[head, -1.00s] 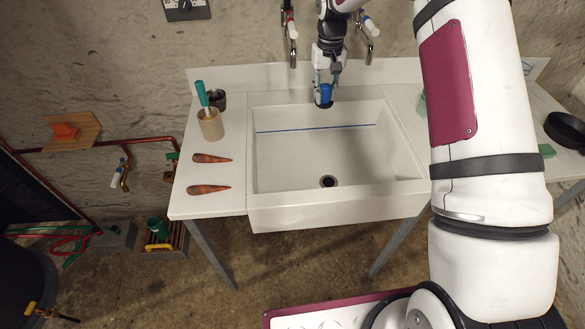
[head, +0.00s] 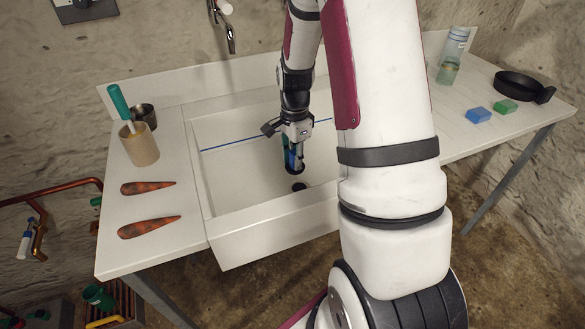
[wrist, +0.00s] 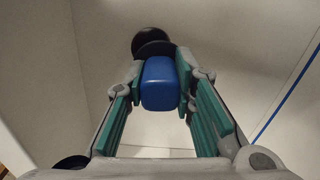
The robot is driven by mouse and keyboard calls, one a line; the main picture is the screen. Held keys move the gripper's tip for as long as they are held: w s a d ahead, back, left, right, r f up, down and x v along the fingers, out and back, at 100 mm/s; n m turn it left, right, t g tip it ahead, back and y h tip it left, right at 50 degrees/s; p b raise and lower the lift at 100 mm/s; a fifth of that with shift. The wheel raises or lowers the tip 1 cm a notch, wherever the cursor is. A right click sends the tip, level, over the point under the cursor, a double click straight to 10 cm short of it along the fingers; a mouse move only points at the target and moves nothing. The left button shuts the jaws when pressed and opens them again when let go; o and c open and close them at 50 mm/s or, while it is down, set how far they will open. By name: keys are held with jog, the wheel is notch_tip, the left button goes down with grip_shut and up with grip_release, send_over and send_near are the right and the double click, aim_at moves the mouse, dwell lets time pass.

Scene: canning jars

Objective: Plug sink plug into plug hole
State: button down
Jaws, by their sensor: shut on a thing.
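The sink plug has a blue handle (wrist: 160,84) and a black round base, which shows in the head view (head: 294,168). My gripper (head: 293,156) is shut on the handle, one finger on each side, as the wrist view also shows (wrist: 159,88). It points down inside the white sink (head: 235,170) and holds the plug upright or nearly so. The dark plug hole (head: 299,186) shows just in front of the plug in the head view. In the wrist view the hole (wrist: 149,38) lies beyond the plug base, which partly covers it. The plug is beside the hole, not in it.
Two carrots (head: 149,227), a wooden cup (head: 140,149) with a green-handled tool and a dark metal cup (head: 143,115) stand left of the sink. A tap (head: 228,35) hangs behind.

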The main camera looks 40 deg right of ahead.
jog(key=shift+s+d+f+m, duration=0.4)
jog(key=shift+s+f+m, duration=0.1)
jog(key=shift+s+m, duration=0.15)
jog(key=shift+f+b, duration=1.6)
jog(key=shift+f, duration=0.7)
jog(key=shift+f+b, duration=0.6)
jog(key=shift+f, duration=0.4)
dwell(0.4)
jog(key=c, duration=1.6)
grip_release()
jog(key=o, duration=0.6)
jog(key=shift+c, duration=0.2)
